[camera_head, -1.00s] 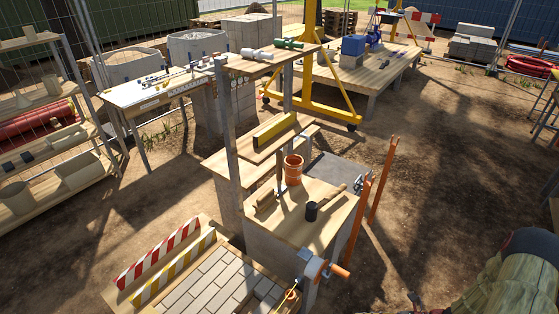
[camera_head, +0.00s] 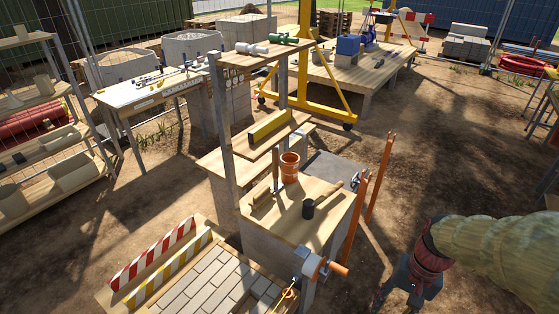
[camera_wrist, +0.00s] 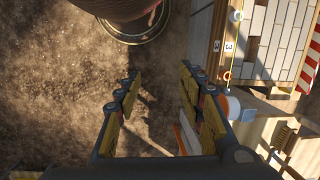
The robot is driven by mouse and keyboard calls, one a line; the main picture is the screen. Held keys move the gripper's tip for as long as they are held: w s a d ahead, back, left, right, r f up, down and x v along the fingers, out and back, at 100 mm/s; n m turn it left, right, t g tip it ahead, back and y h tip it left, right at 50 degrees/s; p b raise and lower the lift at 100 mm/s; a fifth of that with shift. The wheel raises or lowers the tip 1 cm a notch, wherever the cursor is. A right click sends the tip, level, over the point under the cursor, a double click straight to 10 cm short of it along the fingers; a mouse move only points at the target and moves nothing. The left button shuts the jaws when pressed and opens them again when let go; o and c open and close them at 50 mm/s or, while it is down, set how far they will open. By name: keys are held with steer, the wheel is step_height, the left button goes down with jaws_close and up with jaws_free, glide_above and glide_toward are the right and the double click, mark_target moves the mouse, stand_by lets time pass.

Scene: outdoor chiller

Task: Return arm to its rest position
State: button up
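My arm, in a tan sleeve, reaches in from the right edge of the head view. My gripper (camera_head: 402,292) hangs below its red and dark wrist at the lower right, over bare ground. In the wrist view my gripper (camera_wrist: 160,88) has its two fingers spread apart. Only brown dirt shows between them, and they hold nothing. The gripper is apart from the wooden workbench (camera_head: 322,222), which stands to its left in the head view.
The bench carries an orange pot (camera_head: 290,167) and a black-headed mallet (camera_head: 308,208). Open dirt lies right of the posts.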

steer(key=s+a+r+n+t+h+b, duration=0.1)
steer(key=a+r+n+t, duration=0.2)
steer(key=r, duration=0.4)
steer(key=s+a+r+n+t+h+b, duration=0.1)
steer(key=a+r+n+t, duration=0.2)
steer(key=a+r, duration=0.2)
step_height(320, 180, up, 2)
steer(key=shift+s+a+r+t, duration=0.25)
steer(key=shift+s+a+t, duration=0.05)
steer(key=shift+s, duration=0.1)
stand_by(1.1)
